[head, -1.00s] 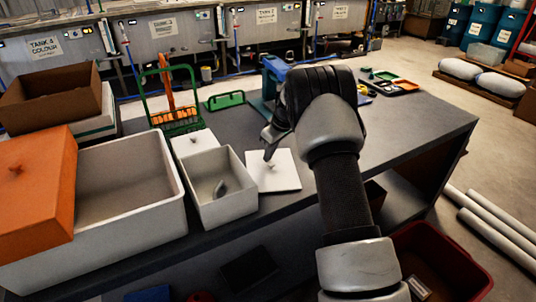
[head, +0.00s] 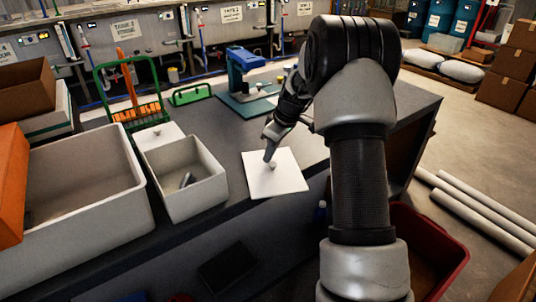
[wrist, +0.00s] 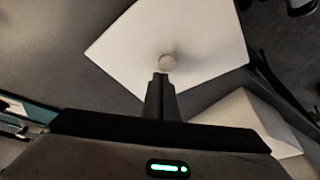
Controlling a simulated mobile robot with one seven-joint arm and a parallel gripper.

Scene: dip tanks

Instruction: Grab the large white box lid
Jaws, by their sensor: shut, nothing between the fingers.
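A flat, square white lid (head: 288,181) with a small round knob (head: 271,166) is at the front of the dark bench, right of the small white box. My gripper (head: 268,156) points down over this lid, with its fingers shut and empty, their tips right by the knob. In the wrist view the fingertips (wrist: 160,78) are just beside the knob (wrist: 168,62); I cannot tell if they touch. A smaller white lid (head: 170,134) with a knob is behind the small white box (head: 208,198).
A green rack (head: 128,95) and a blue press (head: 240,72) stand toward the back of the bench. A brown carton (head: 25,90) is at far left. A red bin (head: 435,240) and pale pipes (head: 480,210) are off the bench's right side.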

